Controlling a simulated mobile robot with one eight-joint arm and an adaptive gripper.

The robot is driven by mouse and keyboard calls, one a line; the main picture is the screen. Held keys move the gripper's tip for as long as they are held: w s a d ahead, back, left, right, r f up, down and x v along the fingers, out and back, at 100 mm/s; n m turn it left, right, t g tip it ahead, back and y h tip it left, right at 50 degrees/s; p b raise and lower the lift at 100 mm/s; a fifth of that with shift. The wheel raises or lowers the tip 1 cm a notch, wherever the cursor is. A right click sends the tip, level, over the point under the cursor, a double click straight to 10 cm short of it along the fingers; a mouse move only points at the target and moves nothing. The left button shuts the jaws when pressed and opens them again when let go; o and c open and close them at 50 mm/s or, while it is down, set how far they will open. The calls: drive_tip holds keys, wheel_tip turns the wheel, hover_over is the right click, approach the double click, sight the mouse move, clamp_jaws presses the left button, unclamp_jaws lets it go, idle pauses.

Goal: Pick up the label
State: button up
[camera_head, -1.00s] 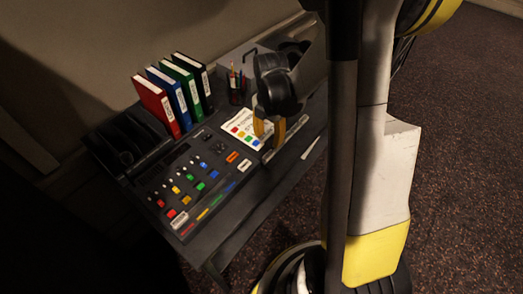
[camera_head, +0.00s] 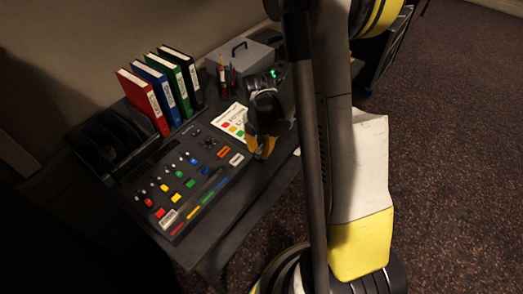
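My gripper (camera_head: 261,150) has yellow-orange fingertips pointing down, at the right edge of the mixing desk. A narrow gap shows between the fingertips, with nothing clearly held in it. I cannot tell for sure which thing is the label. A white sheet with coloured squares (camera_head: 231,120) lies on the desk just left of and behind my gripper, which partly covers it. A small white tag (camera_head: 236,159) is on the console left of the fingertips. A small white piece (camera_head: 297,152) shows at the desk's right edge, mostly hidden by my arm.
The console carries several coloured buttons and sliders (camera_head: 180,185). Red, blue, green and black binders (camera_head: 165,90) stand at the back. A pen holder (camera_head: 225,82) and a grey box (camera_head: 243,58) stand behind the sheet. Carpet (camera_head: 440,150) is open to the right.

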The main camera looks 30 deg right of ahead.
drive_tip(key=c, duration=0.3)
